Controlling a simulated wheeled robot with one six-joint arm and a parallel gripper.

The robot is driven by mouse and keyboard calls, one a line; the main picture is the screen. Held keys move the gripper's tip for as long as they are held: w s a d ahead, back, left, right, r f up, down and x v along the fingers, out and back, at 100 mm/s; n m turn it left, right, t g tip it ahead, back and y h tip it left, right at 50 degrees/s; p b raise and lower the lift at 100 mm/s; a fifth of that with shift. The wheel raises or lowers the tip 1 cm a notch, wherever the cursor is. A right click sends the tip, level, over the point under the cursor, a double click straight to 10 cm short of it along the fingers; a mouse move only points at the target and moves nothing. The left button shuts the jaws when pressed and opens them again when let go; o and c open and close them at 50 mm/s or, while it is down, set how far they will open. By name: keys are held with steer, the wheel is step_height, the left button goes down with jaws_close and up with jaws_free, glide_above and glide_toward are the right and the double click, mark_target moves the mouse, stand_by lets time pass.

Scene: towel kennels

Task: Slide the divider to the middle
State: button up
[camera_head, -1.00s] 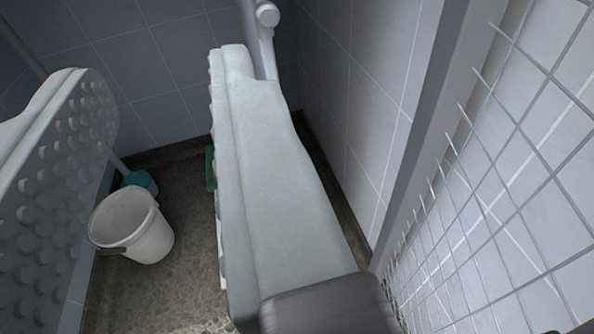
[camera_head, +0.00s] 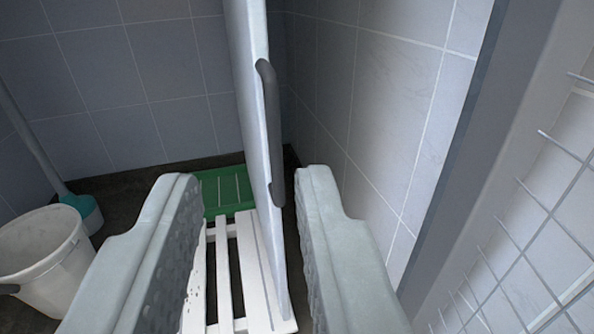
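The divider (camera_head: 255,80) is a tall, thin white panel standing upright, seen nearly edge-on. A dark grey bar handle (camera_head: 268,130) is fixed to its right-hand face. The panel stands close to the tiled wall on the right. My gripper (camera_head: 248,180) is open, with one pale, studded finger on each side of the divider and its handle in the picture. I see gaps between the fingers and the panel; I cannot tell how far beyond the fingertips the handle lies.
A white slatted platform (camera_head: 224,270) and a green slatted mat (camera_head: 222,190) lie on the floor left of the divider. A white bucket (camera_head: 42,245) and a teal-headed brush (camera_head: 82,208) stand at left. A wire-mesh panel (camera_head: 560,200) and grey post (camera_head: 485,150) bound the right.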

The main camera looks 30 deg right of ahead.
mark_target(272, 121)
steer(key=f+x, duration=0.1)
steer(key=x, duration=0.4)
steer(key=f+x, duration=0.1)
steer(key=x, duration=0.5)
steer(key=f+x, duration=0.1)
steer(key=x, duration=0.5)
steer(key=shift+s+d+f, duration=0.15)
steer(key=shift+d+f, duration=0.25)
jaws_close()
